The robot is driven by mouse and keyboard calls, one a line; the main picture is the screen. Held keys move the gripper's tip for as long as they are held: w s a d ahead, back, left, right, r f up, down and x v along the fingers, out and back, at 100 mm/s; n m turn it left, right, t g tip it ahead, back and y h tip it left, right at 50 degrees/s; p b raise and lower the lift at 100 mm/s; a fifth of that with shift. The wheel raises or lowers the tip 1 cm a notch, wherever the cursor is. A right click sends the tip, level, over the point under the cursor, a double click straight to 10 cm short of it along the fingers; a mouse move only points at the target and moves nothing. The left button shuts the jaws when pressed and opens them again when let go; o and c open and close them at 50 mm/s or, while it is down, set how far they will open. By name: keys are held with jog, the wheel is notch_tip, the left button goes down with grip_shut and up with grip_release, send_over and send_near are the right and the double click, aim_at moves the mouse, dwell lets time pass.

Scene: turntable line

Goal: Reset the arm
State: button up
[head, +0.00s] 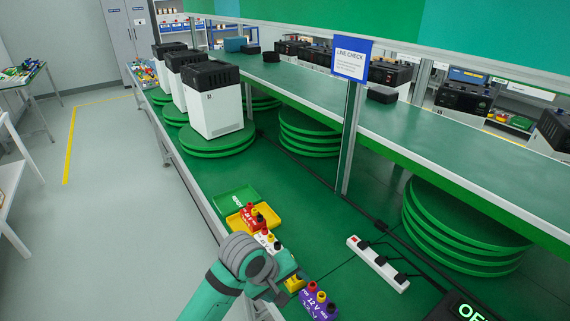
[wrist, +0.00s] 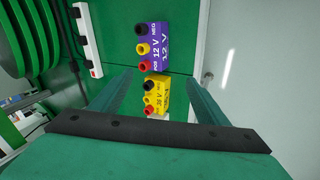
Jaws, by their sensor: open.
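My gripper (wrist: 160,76) is open, and its fingers point down toward the green bench. A yellow 36 V block (wrist: 164,96) with black, yellow and red terminals lies between and beyond the fingers in the wrist view; I cannot tell how far below. In the head view my wrist hides most of it. A purple 12 V block (wrist: 166,45) stands past the fingertips; it also shows in the head view (head: 321,304). My arm (head: 212,296) reaches in from the bottom of the head view.
A red block (head: 247,221) stands at a yellow tray (head: 269,211), with a white block (head: 266,241) beside my wrist. A green tray (head: 236,199) is behind. A power strip (head: 377,262) lies right. A post (head: 349,140) holds the raised shelf (head: 440,131). Turntables (head: 465,230) stand beneath.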

jog(key=w+d+r+t+h, duration=0.2)
jog(key=d+r+t+h, duration=0.15)
jog(key=d, duration=0.55)
jog(key=w+d+r+t+h, duration=0.25)
jog(key=d+t, duration=0.25)
jog(key=d, duration=0.4)
jog(key=s+a+f+n+t+y, duration=0.1)
jog(key=s+a+f+y, duration=0.2)
jog(key=s, duration=0.3)
jog(key=s+a+f+n+t+y, duration=0.1)
jog(key=s+a+f+y, duration=0.2)
jog(key=s+f, duration=0.3)
jog(key=s+a+f+n+t+y, duration=0.1)
jog(key=s+a+f+t+y, duration=0.1)
jog(key=s, duration=0.6)
jog(key=shift+s+a+f+y, duration=0.1)
jog(key=shift+a+f+y, duration=0.15)
jog(key=shift+a+f, duration=0.4)
jog(key=shift+s+a+f+y, duration=0.1)
jog(key=shift+a+f+y, duration=0.2)
jog(key=shift+f, duration=0.5)
jog(key=s+a+m, duration=0.4)
jog(key=s, duration=0.5)
jog(key=s+a+r+m+y, duration=0.1)
jog(key=s+a+m, duration=0.3)
jog(key=s, duration=0.5)
jog(key=shift+a, duration=0.5)
jog(key=shift+r, duration=0.1)
